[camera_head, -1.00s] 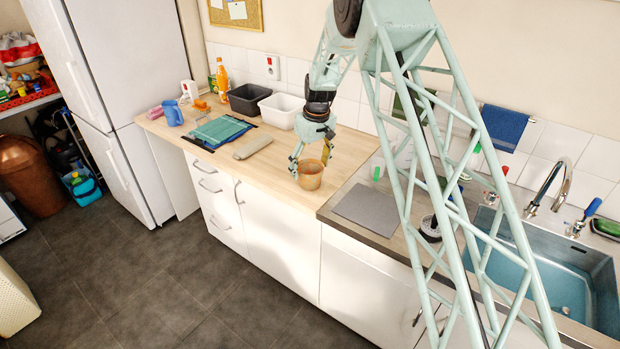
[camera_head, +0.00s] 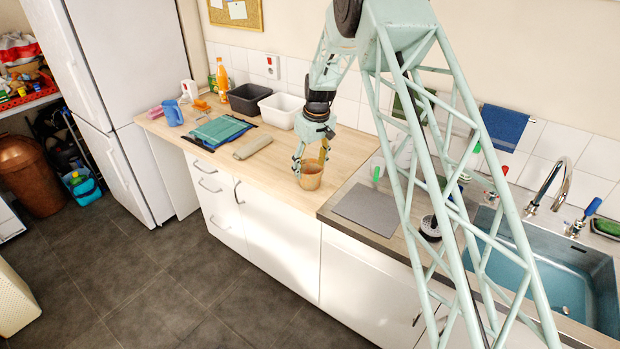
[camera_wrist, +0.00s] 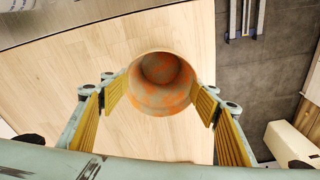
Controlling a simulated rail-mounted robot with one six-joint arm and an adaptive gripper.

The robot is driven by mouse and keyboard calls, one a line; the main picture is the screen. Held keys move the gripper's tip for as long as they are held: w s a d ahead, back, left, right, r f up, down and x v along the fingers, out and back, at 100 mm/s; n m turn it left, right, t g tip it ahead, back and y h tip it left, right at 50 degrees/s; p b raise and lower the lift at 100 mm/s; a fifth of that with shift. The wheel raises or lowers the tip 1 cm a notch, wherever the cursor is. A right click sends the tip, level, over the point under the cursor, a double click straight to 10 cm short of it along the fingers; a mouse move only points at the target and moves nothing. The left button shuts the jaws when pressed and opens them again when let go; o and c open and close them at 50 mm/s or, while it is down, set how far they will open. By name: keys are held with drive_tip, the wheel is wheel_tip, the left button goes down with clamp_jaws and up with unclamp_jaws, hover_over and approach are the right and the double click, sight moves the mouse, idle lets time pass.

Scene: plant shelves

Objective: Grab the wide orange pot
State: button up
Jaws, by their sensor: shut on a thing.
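The orange pot (camera_head: 310,178) stands upright near the front edge of the wooden counter, close to where it meets the darker sink counter. In the wrist view I look down into the open pot (camera_wrist: 162,85); its inside is empty, with mottled orange and grey-pink patches. My gripper (camera_head: 311,163) reaches down from above with its fingers on either side of the pot. In the wrist view the yellow ribbed pads of my gripper (camera_wrist: 161,92) sit against its left and right walls. The pot's underside is hidden, and I cannot tell whether it is lifted.
A black bin (camera_head: 250,98) and a white bin (camera_head: 281,110) stand behind. A grey mat (camera_head: 366,210) lies right of the pot, before the sink (camera_head: 560,280).

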drive_tip(key=shift+r, duration=0.2)
drive_tip(key=shift+r, duration=1.4)
drive_tip(key=s+d+r+b, duration=0.1)
drive_tip(key=s+d, duration=0.2)
drive_tip(key=s, duration=1.2)
drive_tip(key=shift+s+r+b, duration=0.3)
drive_tip(key=shift+s+r, duration=0.05)
drive_tip(key=shift+r, duration=0.05)
